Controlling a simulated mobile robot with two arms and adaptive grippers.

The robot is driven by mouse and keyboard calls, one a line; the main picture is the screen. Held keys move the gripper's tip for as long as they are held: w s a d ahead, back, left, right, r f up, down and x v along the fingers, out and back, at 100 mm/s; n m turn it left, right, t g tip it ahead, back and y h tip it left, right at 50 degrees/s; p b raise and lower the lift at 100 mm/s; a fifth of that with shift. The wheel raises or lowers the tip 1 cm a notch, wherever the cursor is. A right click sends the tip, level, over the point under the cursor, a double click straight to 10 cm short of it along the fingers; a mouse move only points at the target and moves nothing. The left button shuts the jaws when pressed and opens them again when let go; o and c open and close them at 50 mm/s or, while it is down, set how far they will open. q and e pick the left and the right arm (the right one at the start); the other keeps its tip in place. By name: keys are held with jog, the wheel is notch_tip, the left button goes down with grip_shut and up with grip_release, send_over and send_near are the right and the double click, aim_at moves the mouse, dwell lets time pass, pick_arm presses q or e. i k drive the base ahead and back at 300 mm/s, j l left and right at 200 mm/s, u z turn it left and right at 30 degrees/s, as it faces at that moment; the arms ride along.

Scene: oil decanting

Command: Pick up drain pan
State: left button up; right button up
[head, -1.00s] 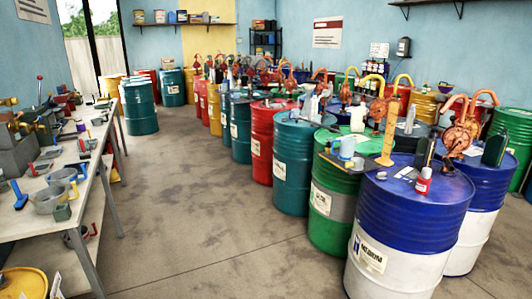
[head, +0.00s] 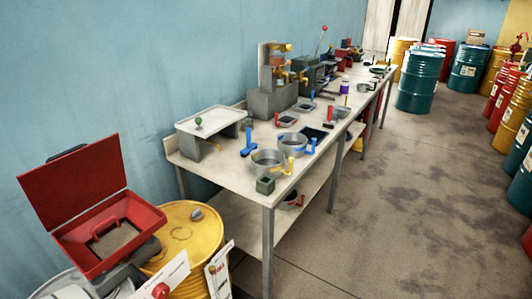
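Two round grey metal pans stand on the long workbench; I cannot tell whether either is the drain pan. The nearer pan (head: 267,164) is close to the bench's near end, with a yellow-handled thing beside it. The other pan (head: 292,146) is just behind it to the right. A small dark pan with red on it (head: 287,121) lies farther back. Another dark and red item (head: 294,199) lies on the lower shelf, partly hidden. Neither of my grippers shows in the head view.
The workbench (head: 221,160) runs along the blue wall, with a small grey stand (head: 212,124) and grey machines (head: 273,92) on it. An open red toolbox (head: 105,232) and a yellow drum (head: 187,234) stand front left. Drums line the right; the floor between (head: 400,190) is clear.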

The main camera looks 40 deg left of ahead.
aim_at(270, 162)
jog(key=i+z, duration=0.2)
jog(key=i, duration=0.4)
jog(key=i+z, duration=0.2)
jog(key=i, duration=0.4)
jog(key=i+j+z, duration=0.2)
jog(key=i, duration=0.35)
jog(key=i+l+u, duration=0.15)
jog(key=i+u, duration=0.35)
jog(key=i+l+u, duration=0.3)
jog(key=u, duration=0.15)
jog(key=i, duration=0.05)
